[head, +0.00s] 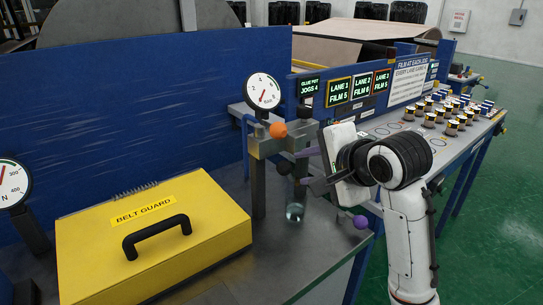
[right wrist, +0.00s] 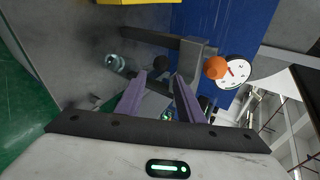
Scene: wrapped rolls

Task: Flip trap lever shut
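An orange ball knob (head: 278,129) sits on top of a metal post fitting, below a round dial gauge (head: 262,92). A clear cylinder (head: 295,211) hangs low beside the post. I cannot tell for sure which part is the trap lever. A purple ball (head: 360,222) sits lower right, below my right gripper (head: 309,167). That gripper points left at the fitting, with its fingers apart. My left gripper is out of view.
A yellow belt guard box (head: 150,245) with a black handle takes up the front left. A blue wall panel (head: 150,110) stands behind. Lane screens (head: 362,86) and a bench with several small rolls (head: 450,125) are at the right.

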